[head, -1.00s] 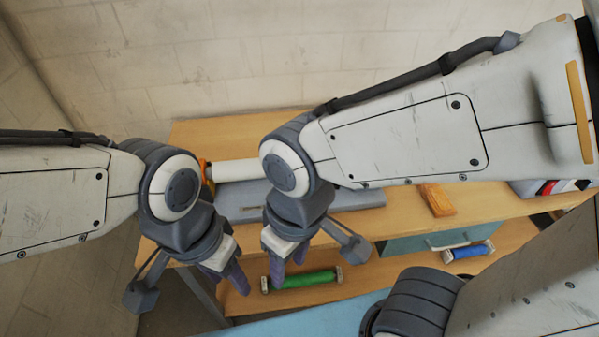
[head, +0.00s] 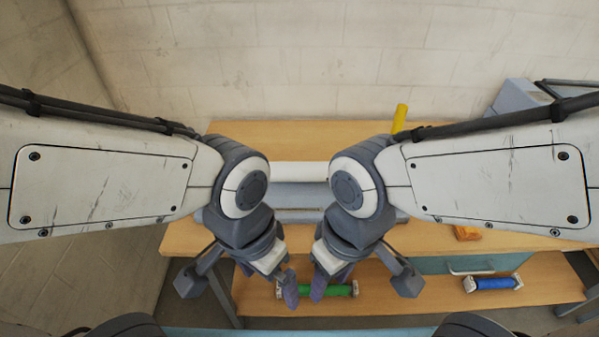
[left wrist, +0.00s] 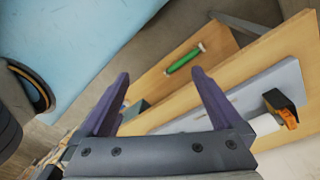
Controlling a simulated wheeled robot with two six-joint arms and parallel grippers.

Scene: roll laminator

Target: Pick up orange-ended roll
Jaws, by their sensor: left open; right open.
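A white roll (head: 300,172) lies along the grey laminator (head: 298,196) at the back of the upper bench; arms cover both its ends in the head view. In the left wrist view the white roll (left wrist: 264,124) shows at the right, with an orange end piece (left wrist: 290,119) beside a dark bracket. My left gripper (head: 268,280) is open and empty, pointing down in front of the bench, apart from the roll. It also shows open in the left wrist view (left wrist: 160,74). My right gripper (head: 332,278) is open and empty close beside it.
A green roll (head: 340,290) and a blue roll (head: 494,283) lie on the lower shelf (head: 420,298). A drawer (head: 470,264) is under the bench. An orange block (head: 466,233) and a yellow cylinder (head: 400,118) are on the bench top. A wall stands behind.

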